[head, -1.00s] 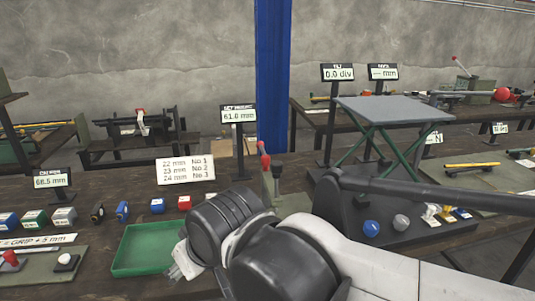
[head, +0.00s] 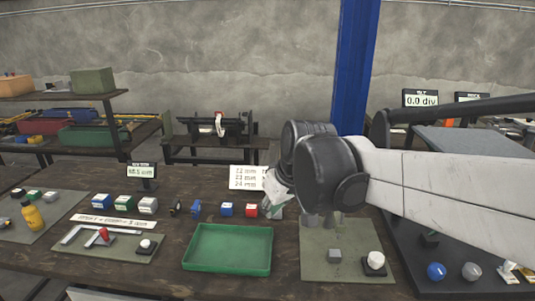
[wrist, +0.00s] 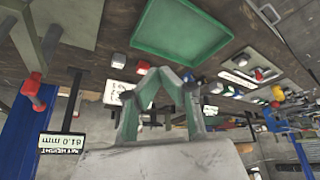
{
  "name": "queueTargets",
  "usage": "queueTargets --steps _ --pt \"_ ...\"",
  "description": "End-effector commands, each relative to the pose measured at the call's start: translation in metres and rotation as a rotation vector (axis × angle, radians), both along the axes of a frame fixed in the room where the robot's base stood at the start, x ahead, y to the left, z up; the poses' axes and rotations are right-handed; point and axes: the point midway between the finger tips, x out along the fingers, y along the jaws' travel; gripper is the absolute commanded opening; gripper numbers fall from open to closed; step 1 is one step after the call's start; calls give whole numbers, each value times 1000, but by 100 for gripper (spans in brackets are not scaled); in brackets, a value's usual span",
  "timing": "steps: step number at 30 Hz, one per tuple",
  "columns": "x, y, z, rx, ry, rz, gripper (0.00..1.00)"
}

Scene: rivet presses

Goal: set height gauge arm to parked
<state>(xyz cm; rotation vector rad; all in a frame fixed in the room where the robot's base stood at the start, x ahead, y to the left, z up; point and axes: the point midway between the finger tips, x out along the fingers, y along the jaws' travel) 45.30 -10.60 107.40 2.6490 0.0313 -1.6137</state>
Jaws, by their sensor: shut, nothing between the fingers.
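My gripper (wrist: 158,72) is shut and empty, its two green-lined fingers meeting at the tips in the wrist view. In the head view my gripper (head: 276,200) hangs over the bench, partly covered by my wrist, behind the green tray. In the wrist view a post with red ends (wrist: 33,86), likely the height gauge arm, stands at the left, apart from my fingers. Its set height display (wrist: 62,143) shows upside down below it. In the head view my arm hides the gauge's upper part and display; I cannot tell the arm's position.
The green tray (head: 227,249) lies in front of my gripper. Small blocks (head: 125,203) stand left. A blue column (head: 357,70) rises behind.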

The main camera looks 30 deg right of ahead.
Motion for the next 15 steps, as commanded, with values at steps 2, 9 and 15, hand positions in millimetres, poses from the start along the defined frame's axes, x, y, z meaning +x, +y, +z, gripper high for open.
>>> queueTargets --steps 2,9,15 --pt "11 -21 11 4 13 1 0" --pt "36 -82 28 18 43 34 0" --pt "49 -142 41 23 60 86 0"
